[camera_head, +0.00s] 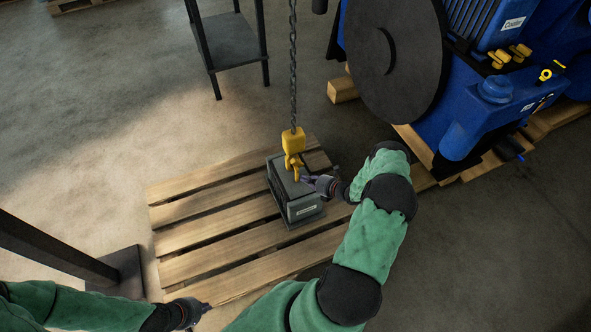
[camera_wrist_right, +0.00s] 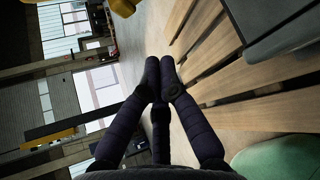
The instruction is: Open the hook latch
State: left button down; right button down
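The yellow hook (camera_head: 294,150) hangs on a dark chain (camera_head: 293,60) directly over a dark grey box (camera_head: 282,188) with a pale label. Its latch is too small to make out. My right gripper (camera_head: 306,179) is just right of the hook's lower end, above the box; I cannot tell whether they touch. In the right wrist view its dark fingers (camera_wrist_right: 160,72) meet at the tips, with nothing visible between them. A yellow part, likely the hook (camera_wrist_right: 123,6), shows at that view's top edge. My left gripper (camera_head: 207,307) is low, by the pallet's near edge; its fingers are unclear.
The box stands on a wooden pallet (camera_head: 205,238). A blue engine (camera_head: 475,100) with a large dark disc (camera_head: 393,55) stands at the upper right. A dark stand (camera_head: 228,40) is at the top, and a dark post (camera_head: 55,245) at the left.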

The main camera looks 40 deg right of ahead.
aim_at(295, 160)
jog(key=shift+w, duration=0.1)
jog(key=w+f+b, duration=0.1)
jog(key=w+b, duration=0.3)
jog(key=w, duration=0.3)
jog(key=shift+w+d+f, duration=0.2)
jog(key=shift+w+d, duration=0.1)
jog(key=shift+w, duration=0.1)
dwell(0.5)
